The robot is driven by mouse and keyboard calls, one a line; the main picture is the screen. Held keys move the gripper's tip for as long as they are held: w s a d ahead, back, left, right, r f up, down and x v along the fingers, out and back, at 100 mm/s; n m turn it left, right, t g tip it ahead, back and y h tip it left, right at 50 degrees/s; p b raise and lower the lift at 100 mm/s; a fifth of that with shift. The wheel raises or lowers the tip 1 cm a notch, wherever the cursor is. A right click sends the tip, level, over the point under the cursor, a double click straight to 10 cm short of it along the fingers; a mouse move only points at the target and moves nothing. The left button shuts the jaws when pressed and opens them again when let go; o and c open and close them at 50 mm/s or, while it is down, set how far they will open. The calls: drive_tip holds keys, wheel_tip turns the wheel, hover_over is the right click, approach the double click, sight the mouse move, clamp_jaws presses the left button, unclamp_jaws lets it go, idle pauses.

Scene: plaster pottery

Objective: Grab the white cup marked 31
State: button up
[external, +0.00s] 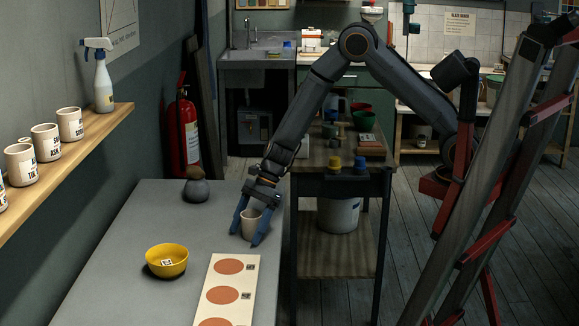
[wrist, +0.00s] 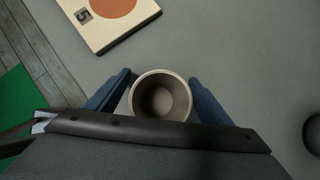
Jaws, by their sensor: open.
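A pale cup (external: 251,224) stands upright on the grey table (external: 136,215). In the wrist view the same cup (wrist: 160,98) shows from above, empty, with its round rim facing me. Any number on it is hidden or too small to read. My gripper (external: 247,228) points down with its blue fingers on either side of the cup. In the wrist view the fingers of my gripper (wrist: 163,95) are open, left and right of the cup, with the cup between them.
A board with orange circles (external: 245,281) and a yellow bowl (external: 167,261) lie nearer on the table. A dark rounded object (external: 196,190) sits behind. Several labelled cups (external: 46,142) and a spray bottle (external: 103,82) stand on the wall shelf. A cart (external: 340,185) stands right of the table.

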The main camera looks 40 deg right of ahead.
drive_tip(key=shift+c, duration=0.4)
drive_tip(key=c, duration=1.1)
